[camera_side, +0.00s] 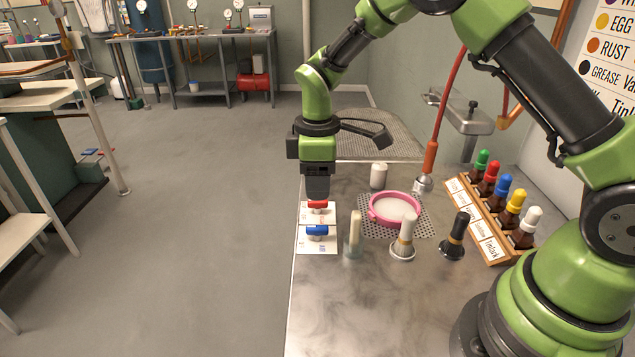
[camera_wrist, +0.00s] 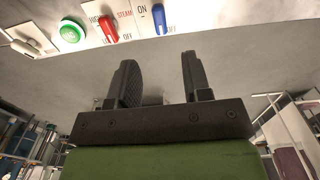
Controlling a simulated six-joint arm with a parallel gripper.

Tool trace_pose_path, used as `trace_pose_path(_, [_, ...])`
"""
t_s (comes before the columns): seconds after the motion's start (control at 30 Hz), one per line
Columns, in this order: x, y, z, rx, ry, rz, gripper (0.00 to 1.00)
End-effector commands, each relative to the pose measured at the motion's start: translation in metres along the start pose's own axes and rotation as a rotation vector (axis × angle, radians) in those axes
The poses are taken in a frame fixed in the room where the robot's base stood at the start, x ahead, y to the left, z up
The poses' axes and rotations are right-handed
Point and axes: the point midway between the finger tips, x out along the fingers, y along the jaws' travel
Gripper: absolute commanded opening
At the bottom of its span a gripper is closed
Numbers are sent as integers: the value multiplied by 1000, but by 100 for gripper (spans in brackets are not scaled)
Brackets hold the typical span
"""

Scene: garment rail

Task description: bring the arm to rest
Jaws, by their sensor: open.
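My green arm reaches over the grey worktop, and my gripper (camera_side: 317,190) hangs pointing down at the worktop's left edge. It appears just above or behind the red knob (camera_side: 317,205) on a white label plate (camera_side: 304,245); the side view does not show whether they touch. A blue knob (camera_side: 316,231) is on the same plate, nearer the camera. In the wrist view my gripper (camera_wrist: 160,78) has its two dark fingers spread, with nothing between them. The red knob (camera_wrist: 108,27), blue knob (camera_wrist: 159,19) and a round green button (camera_wrist: 72,31) appear beyond the fingertips.
A pink ring dish (camera_side: 395,208), a white jar (camera_side: 378,175), brushes (camera_side: 403,238) and a pale upright stick (camera_side: 354,234) stand right of my gripper. A wooden rack (camera_side: 489,237) holds several capped bottles. A red hose (camera_side: 440,120) hangs behind. The floor left is open.

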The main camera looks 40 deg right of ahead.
Motion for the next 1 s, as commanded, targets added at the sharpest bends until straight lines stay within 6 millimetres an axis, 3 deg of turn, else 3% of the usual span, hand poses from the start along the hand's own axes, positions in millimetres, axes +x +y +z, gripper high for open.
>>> trace_pose_path(0.17, [-13,-2,2,35,20,10,45])
trace_pose_path(0.37, [-82,-18,18,240,131,53,45])
trace_pose_path(0.5, [-131,-41,42,429,237,71,45])
trace_pose_path(0.7, [-178,-84,83,690,399,67,45])
trace_pose_path(0.83, [-193,-113,111,850,507,45,45])
trace_pose_path(1.0, [-196,-144,138,1013,622,3,45])
